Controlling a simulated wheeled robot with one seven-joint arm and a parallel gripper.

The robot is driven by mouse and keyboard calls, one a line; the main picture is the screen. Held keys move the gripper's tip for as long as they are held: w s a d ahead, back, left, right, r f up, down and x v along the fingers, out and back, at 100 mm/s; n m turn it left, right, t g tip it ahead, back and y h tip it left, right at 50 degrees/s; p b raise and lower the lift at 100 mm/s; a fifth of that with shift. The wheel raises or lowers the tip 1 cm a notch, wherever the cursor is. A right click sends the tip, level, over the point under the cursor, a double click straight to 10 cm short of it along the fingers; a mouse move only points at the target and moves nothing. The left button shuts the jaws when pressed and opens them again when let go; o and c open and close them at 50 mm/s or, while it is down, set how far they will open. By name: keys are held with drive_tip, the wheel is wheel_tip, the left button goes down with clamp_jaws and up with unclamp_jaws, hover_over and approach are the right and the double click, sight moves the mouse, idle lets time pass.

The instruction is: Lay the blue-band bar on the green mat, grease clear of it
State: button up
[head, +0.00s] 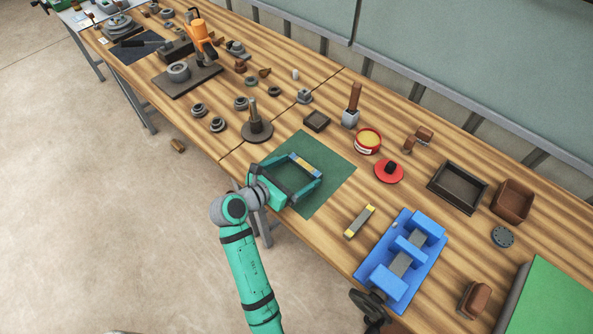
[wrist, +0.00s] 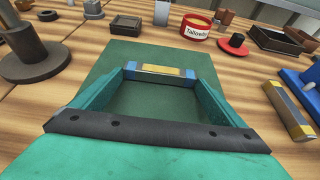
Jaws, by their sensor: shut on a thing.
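The blue-band bar (head: 306,165) spans between the two fingertips of my gripper (head: 304,168), with blue at its ends. It also shows in the wrist view (wrist: 181,73), lying crosswise between the fingers. A yellowish patch covers much of its middle; I cannot tell for certain whether this is grease. My gripper is shut on the bar by its ends. The bar is over the green mat (head: 337,172), inside the mat's outline. Whether its underside touches the mat is hidden. The mat also shows beyond the bar in the wrist view (wrist: 170,51).
A yellow-ended bar (head: 360,221) lies on the bench right of the mat, near a blue fixture (head: 423,268). A red tallow tin (head: 368,141) and red lid (head: 389,172) stand behind right. A dark post on a round base (head: 257,128) stands close left. The mat is otherwise clear.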

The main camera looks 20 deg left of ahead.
drive_tip(key=shift+a+f, duration=0.1)
drive_tip(key=shift+f, duration=0.15)
drive_tip(key=shift+s+f, duration=0.15)
drive_tip(key=shift+f, duration=0.3)
drive_tip(key=o, duration=1)
drive_tip(key=shift+f, duration=0.1)
drive_tip(key=shift+o, duration=0.5)
drive_tip(key=shift+s+f, duration=0.1)
drive_tip(key=shift+r, duration=0.45)
drive_tip(key=v, duration=0.8)
drive_tip(key=r+v, duration=0.1)
drive_tip(key=v, duration=0.3)
